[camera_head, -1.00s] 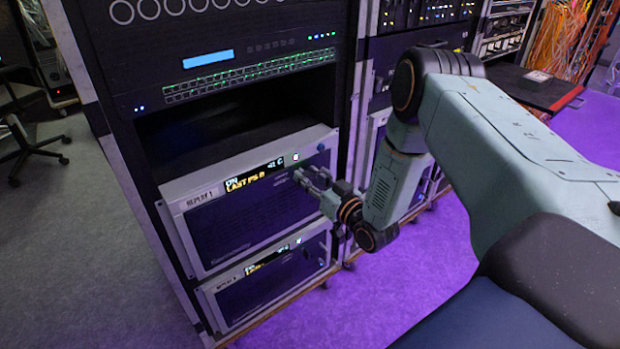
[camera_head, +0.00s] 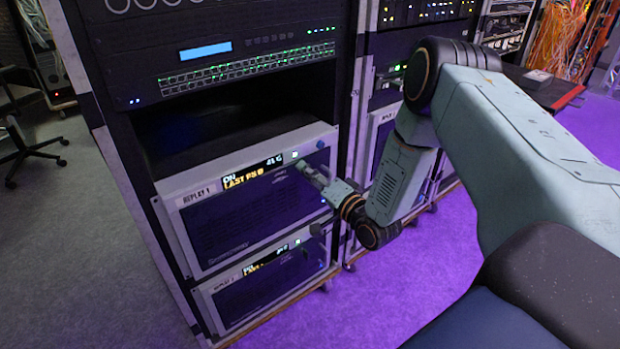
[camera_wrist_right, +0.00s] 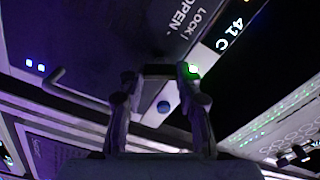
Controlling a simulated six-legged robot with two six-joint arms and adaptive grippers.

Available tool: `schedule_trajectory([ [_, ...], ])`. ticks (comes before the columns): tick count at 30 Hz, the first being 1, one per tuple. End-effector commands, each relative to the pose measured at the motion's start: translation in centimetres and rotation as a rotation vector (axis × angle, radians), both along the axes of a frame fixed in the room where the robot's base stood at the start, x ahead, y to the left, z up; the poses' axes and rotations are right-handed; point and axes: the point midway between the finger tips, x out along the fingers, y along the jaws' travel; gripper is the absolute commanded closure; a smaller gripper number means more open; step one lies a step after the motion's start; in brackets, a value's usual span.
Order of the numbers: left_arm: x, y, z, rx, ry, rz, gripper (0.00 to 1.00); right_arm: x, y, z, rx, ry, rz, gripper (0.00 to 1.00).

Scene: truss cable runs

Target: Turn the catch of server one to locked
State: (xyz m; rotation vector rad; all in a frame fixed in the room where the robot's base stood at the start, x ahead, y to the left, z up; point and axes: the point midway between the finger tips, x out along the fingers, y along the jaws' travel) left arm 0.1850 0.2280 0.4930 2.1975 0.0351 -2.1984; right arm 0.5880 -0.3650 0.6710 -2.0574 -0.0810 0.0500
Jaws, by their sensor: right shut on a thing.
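Server one, with the label REPLAY 1, is the upper light-framed unit (camera_head: 235,218) low in the rack in the head view. Its display reads ON and 41 C. My right gripper (camera_head: 303,168) is at the upper right of its front panel. In the right wrist view its fingers (camera_wrist_right: 160,80) are shut on the catch, close to the printed words LOCK and OPEN (camera_wrist_right: 187,25). The catch is mostly hidden between the fingers, and I cannot tell its angle. A green light (camera_wrist_right: 193,69) shows beside one finger. My left gripper is not in view.
A second, similar server (camera_head: 265,277) sits directly below. Above is a dark empty bay (camera_head: 240,120) and a switch panel with green lights (camera_head: 250,68). More racks stand behind my right arm. A chair (camera_head: 35,150) is at the left.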

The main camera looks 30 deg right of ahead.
Motion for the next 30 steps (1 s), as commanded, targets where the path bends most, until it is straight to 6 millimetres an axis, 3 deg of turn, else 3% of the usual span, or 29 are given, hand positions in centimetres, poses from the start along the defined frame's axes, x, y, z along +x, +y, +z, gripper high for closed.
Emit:
schedule_trajectory([
  [15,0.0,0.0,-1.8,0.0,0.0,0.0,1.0,0.1,-0.2,-0.1,0.389,0.026,-0.005,0.98],
  [30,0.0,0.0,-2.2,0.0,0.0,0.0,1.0,0.1,-0.3,0.0,0.502,0.034,-0.005,0.98],
])
